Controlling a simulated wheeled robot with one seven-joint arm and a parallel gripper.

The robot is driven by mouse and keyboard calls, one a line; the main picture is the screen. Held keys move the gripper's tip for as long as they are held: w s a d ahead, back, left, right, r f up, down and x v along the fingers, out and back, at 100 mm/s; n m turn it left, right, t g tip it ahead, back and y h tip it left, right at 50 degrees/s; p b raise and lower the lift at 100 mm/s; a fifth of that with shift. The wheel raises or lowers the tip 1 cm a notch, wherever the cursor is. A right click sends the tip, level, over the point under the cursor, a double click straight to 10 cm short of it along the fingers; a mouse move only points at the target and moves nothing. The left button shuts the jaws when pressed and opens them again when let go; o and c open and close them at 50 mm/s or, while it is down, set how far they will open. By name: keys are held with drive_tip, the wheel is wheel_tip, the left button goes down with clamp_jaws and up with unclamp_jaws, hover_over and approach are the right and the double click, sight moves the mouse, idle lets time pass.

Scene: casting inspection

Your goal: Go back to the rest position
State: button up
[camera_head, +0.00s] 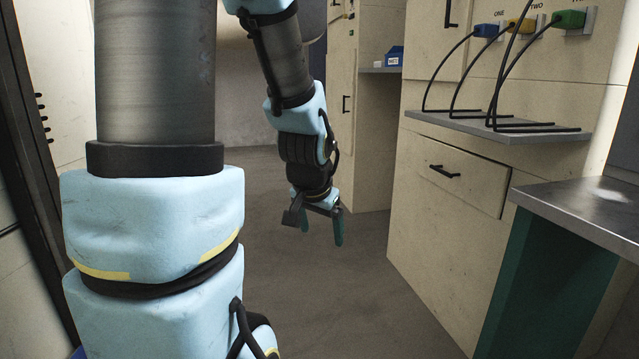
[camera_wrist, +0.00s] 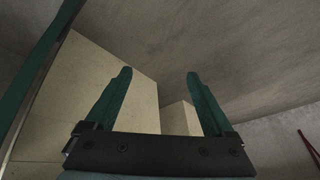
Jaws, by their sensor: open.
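My gripper (camera_head: 322,222) hangs from my arm in the middle of the head view, above the bare floor and clear of the cabinets. In the wrist view its two green fingers (camera_wrist: 158,98) stand wide apart. Nothing is between them, so it is open and empty. My arm links, with light blue covers, fill the left of the head view and hide part of the room behind them.
A beige cabinet (camera_head: 420,215) with a drawer stands on the right. Its grey shelf (camera_head: 470,124) carries black cables to blue (camera_head: 487,31), yellow (camera_head: 520,27) and green (camera_head: 569,19) plugs. A metal-topped bench (camera_head: 585,205) is at front right. The floor (camera_head: 345,290) is clear.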

drive_tip(key=s+a+f+n+g+y, duration=0.1)
drive_tip(key=s+a+f+n+g, duration=0.3)
drive_tip(key=s+a, duration=0.35)
wheel_tip(320, 180, up, 22)
drive_tip(key=p, duration=2)
drive_tip(key=shift+s+d+f+n+t, duration=0.15)
drive_tip(key=shift+d+n+t, duration=0.15)
drive_tip(key=shift+n, duration=0.1)
